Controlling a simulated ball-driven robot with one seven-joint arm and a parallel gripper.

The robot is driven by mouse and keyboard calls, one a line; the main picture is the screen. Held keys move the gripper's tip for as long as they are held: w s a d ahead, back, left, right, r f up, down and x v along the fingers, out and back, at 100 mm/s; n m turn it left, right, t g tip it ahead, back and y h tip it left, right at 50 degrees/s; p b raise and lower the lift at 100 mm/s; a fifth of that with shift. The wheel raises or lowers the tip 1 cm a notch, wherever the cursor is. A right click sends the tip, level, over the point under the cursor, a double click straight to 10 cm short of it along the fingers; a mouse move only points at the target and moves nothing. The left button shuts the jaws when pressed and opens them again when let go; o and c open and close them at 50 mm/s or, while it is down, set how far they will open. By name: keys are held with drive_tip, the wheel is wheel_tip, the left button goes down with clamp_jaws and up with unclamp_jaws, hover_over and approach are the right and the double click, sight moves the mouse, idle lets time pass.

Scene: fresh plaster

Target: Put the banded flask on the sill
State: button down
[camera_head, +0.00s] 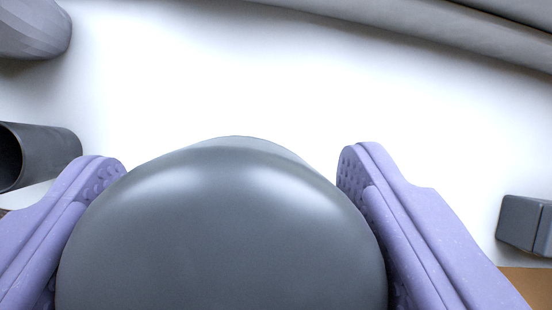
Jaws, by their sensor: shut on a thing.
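My gripper (231,165) has two lilac fingers, one on each side of a large smooth dark grey rounded thing (220,230). The fingers are shut on it. It fills the lower middle of the view, and a slightly lighter grey edge shows at its far side. I see no band on it from here, so I cannot tell for sure that it is the banded flask. Its lower part is cut off by the frame. I cannot tell whether the bright white surface (220,75) beyond it is the sill.
A dark hollow cylinder (50,155) lies at the left, near the left finger. A grey faceted object (30,28) is at the top left. A dark grey block (522,222) is at the right, above an orange-brown patch (530,284). A grey curved strip (430,38) crosses the top right.

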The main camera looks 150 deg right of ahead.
wheel_tip(320, 180, down, 3)
drive_tip(key=shift+w+r, duration=0.1)
drive_tip(key=shift+r, duration=0.1)
unclamp_jaws()
drive_tip(key=shift+f, duration=0.1)
drive_tip(key=shift+r, duration=0.3)
drive_tip(key=v, duration=1.2)
